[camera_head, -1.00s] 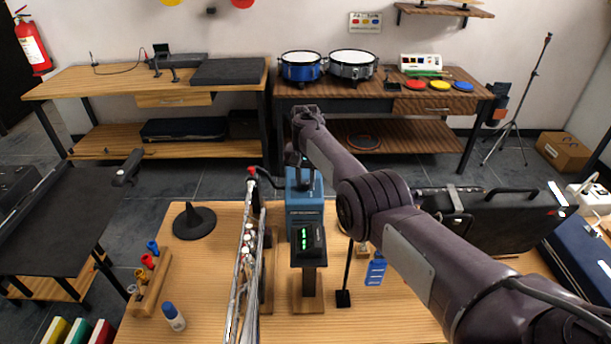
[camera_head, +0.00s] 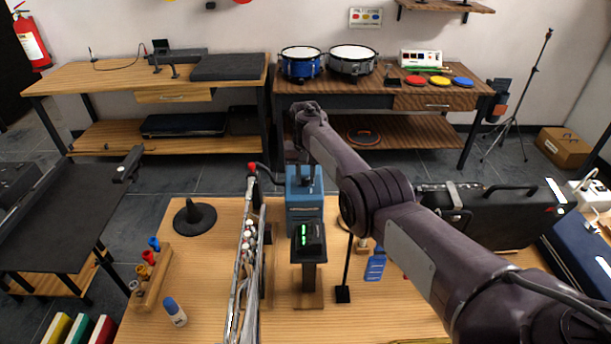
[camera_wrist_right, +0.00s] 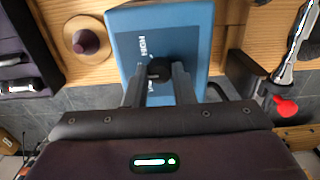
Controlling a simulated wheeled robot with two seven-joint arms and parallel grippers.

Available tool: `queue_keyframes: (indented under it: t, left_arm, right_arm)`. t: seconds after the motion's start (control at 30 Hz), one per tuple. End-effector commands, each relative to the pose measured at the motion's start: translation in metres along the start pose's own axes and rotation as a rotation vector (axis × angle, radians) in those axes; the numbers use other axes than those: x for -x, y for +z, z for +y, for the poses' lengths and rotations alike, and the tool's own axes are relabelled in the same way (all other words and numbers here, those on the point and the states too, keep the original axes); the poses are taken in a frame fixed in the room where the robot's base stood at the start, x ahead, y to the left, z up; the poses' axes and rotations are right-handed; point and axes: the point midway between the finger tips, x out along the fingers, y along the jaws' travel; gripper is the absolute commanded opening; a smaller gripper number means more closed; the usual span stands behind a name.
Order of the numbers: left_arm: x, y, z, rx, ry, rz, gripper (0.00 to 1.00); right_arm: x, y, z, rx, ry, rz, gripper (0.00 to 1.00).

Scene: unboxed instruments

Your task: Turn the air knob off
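A blue box (camera_head: 304,215) stands on the near wooden table. In the right wrist view this blue box (camera_wrist_right: 200,35) carries white lettering and a small round black knob (camera_wrist_right: 158,70). My right gripper (camera_wrist_right: 159,80) is over the box, with its two grey fingers on either side of the knob. The fingers are apart, and slim gaps seem to separate them from the knob; contact is not clear. My left gripper is not in view.
A silver wind instrument (camera_head: 247,255) stands left of the box. A stand with a green-lit device (camera_head: 308,237) is in front of it. A black case (camera_head: 490,215) is right.

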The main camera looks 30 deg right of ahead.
Motion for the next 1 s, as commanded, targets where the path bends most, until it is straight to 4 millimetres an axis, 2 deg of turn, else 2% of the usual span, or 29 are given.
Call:
queue_keyframes:
  t: [0.03,0.17,0.57,0.77,1.0]
  left_arm:
    - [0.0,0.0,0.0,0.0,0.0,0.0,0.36]
    - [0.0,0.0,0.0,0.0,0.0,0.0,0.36]
    - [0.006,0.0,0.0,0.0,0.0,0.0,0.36]
    - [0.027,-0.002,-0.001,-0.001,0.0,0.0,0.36]
    - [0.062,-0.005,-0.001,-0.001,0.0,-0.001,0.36]
  right_arm:
    - [0.002,-0.001,0.0,-0.001,-0.001,0.005,0.29]
    - [0.001,-0.001,0.0,-0.001,-0.001,0.003,0.45]
    - [0.006,0.0,0.0,-0.001,0.0,0.001,0.45]
    - [0.029,-0.001,0.0,-0.001,0.0,0.002,0.45]
    - [0.066,-0.001,0.0,-0.001,0.0,0.002,0.45]
